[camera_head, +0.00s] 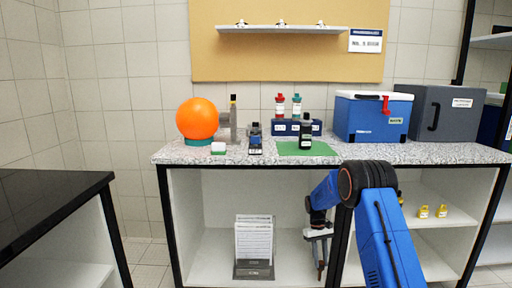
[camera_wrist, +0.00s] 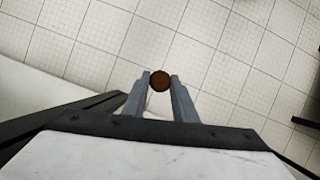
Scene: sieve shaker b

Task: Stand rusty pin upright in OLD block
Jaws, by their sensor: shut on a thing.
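My gripper (camera_head: 319,252) hangs fingers down in front of the open shelving under the counter, below the counter top. In the wrist view the two grey fingers (camera_wrist: 160,88) are closed on the rusty pin (camera_wrist: 160,81), which shows only as a round brown end between the fingertips.
A paper rack (camera_head: 254,268) stands below. A black-topped table (camera_head: 50,205) is at left.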

